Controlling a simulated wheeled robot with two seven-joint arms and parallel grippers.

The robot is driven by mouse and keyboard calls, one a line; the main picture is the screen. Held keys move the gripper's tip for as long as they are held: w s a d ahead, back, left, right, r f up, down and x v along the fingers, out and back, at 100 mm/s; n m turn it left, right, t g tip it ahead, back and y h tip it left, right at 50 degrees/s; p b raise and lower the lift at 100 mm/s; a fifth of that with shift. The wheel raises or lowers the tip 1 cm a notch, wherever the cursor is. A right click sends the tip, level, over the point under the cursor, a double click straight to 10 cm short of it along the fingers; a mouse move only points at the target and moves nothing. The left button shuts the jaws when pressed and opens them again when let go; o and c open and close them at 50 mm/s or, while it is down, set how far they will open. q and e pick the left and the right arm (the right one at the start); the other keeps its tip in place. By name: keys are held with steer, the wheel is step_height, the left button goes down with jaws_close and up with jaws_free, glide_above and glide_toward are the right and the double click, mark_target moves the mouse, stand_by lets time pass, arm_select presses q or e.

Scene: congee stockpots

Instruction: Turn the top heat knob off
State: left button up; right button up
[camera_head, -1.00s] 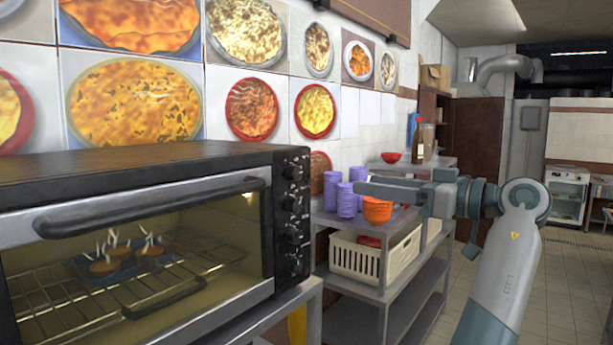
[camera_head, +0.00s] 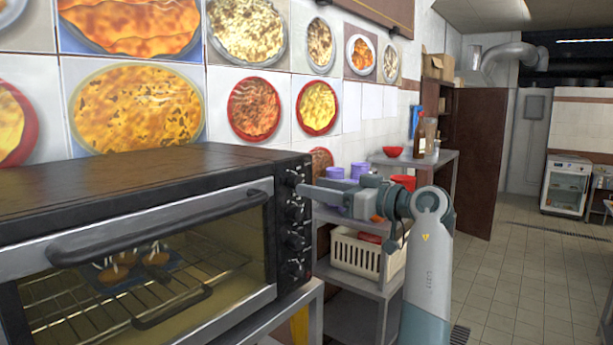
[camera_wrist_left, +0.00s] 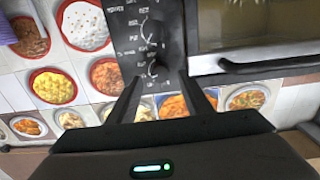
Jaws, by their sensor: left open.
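The black toaster oven (camera_head: 150,215) has a column of dark knobs on its right-hand panel. The top heat knob (camera_head: 292,177) is the highest of them. My left gripper (camera_head: 303,190) points left at the panel, its tips beside the upper knobs. The left wrist view is upside down and shows the top knob (camera_wrist_left: 158,68) just beyond and between the two spread fingertips (camera_wrist_left: 162,88). Another knob (camera_wrist_left: 152,30) lies further off. The left gripper is open and empty. I cannot tell whether the fingertips touch the panel. My right gripper is not in view.
The oven's door handle (camera_head: 160,225) sticks out at the front. A metal shelf (camera_head: 375,285) behind my arm holds purple cups (camera_head: 334,173) and a white crate (camera_head: 362,257). Tiled floor (camera_head: 500,285) is open to the right.

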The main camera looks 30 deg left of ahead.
mark_target(296, 182)
arm_select(q)
steer(key=shift+w+a+p, duration=0.15)
steer(key=shift+a+p, duration=0.5)
steer(key=shift+a, duration=1.2)
steer(key=c, duration=1.1)
